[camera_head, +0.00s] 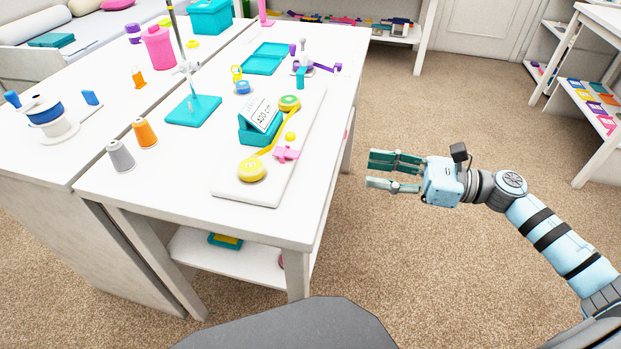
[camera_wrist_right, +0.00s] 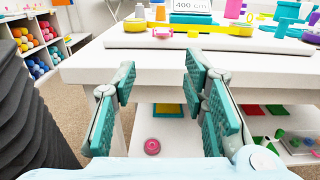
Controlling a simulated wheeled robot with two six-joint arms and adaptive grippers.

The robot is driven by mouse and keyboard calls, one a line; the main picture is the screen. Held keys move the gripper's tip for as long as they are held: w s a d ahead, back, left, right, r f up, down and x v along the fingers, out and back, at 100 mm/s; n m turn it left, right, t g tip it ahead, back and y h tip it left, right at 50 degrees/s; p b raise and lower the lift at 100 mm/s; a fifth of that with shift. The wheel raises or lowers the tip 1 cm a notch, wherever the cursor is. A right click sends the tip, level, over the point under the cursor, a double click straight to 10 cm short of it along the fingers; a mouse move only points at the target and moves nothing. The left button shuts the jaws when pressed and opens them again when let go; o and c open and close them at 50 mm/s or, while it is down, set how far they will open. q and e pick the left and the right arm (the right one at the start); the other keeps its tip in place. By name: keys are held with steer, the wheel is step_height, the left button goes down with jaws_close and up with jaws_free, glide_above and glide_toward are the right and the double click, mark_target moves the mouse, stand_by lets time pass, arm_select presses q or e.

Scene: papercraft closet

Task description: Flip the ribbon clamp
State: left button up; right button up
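The ribbon clamp appears to be the small pink piece (camera_head: 286,153) beside the yellow ribbon on the white board (camera_head: 227,185). It also shows as a pink piece in the right wrist view (camera_wrist_right: 163,33). A yellow spool (camera_head: 251,170) sits at the near end of the board, and a teal stand with a "400 cm" display (camera_head: 262,115) sits behind the ribbon. My right gripper (camera_head: 380,171) is open and empty, off the table's right side. In the wrist view, its teal fingers (camera_wrist_right: 160,115) stand apart before the table edge. My left gripper is out of view.
The white table (camera_head: 130,195) also holds a grey cone (camera_head: 120,156), an orange cone (camera_head: 145,133), a teal-based stand (camera_head: 193,110) and a teal tray (camera_head: 266,58). A lower shelf (camera_head: 205,251) lies beneath. Carpet to the right is clear.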

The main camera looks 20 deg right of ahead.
mark_target(310, 170)
steer(key=x, duration=1.3)
steer(key=shift+w+a+r, duration=0.15)
steer(key=shift+w, duration=0.2)
steer(key=c, duration=0.8)
steer(key=shift+s+a+r, duration=0.15)
steer(key=shift+r, duration=0.1)
jaws_close()
